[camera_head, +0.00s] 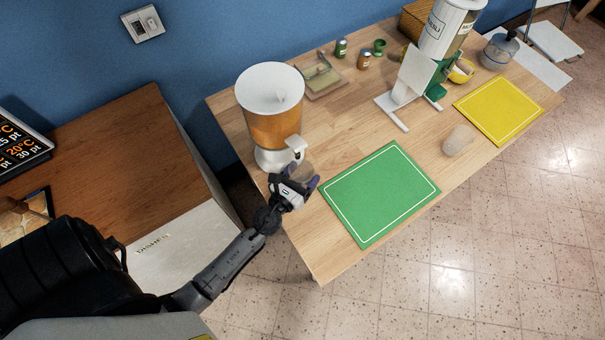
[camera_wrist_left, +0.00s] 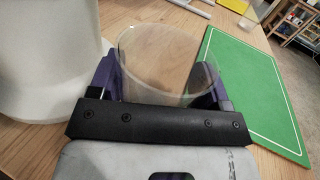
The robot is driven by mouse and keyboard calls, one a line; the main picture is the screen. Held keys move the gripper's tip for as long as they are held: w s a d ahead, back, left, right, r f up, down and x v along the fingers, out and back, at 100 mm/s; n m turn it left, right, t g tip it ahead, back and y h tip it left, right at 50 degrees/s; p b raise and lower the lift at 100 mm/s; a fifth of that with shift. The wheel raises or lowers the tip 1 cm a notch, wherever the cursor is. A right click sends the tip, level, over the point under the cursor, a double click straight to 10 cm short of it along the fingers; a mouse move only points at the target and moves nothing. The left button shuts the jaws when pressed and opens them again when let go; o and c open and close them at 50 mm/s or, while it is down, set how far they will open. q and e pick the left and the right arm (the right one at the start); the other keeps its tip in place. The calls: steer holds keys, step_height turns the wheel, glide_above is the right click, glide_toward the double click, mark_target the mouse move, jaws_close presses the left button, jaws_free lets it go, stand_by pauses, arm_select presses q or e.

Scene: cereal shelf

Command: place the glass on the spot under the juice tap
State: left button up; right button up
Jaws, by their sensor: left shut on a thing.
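The juice dispenser (camera_head: 272,118) has a white lid, an orange-filled tank and a white base, with a white tap (camera_head: 297,147) on its right side. My left gripper (camera_head: 304,186) is just below and in front of the tap. In the left wrist view, my left gripper (camera_wrist_left: 163,90) is shut on a clear glass (camera_wrist_left: 168,62) that looks empty and upright. The white dispenser base (camera_wrist_left: 48,60) stands close to its left. The glass is hard to make out in the head view. Whether it touches the table, and the spot under the tap, cannot be told. My right gripper is not in view.
A green mat (camera_head: 381,193) lies just right of the left gripper. Another clear glass (camera_head: 458,140) stands between it and a yellow mat (camera_head: 498,108). A muesli dispenser (camera_head: 447,30) stands at the back right. A brown cabinet (camera_head: 120,165) is left of the table.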

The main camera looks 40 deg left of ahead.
arm_select(q)
steer(key=shift+w, duration=0.15)
steer(key=shift+f, duration=0.15)
steer(key=o, duration=1)
steer(key=shift+o, duration=0.4)
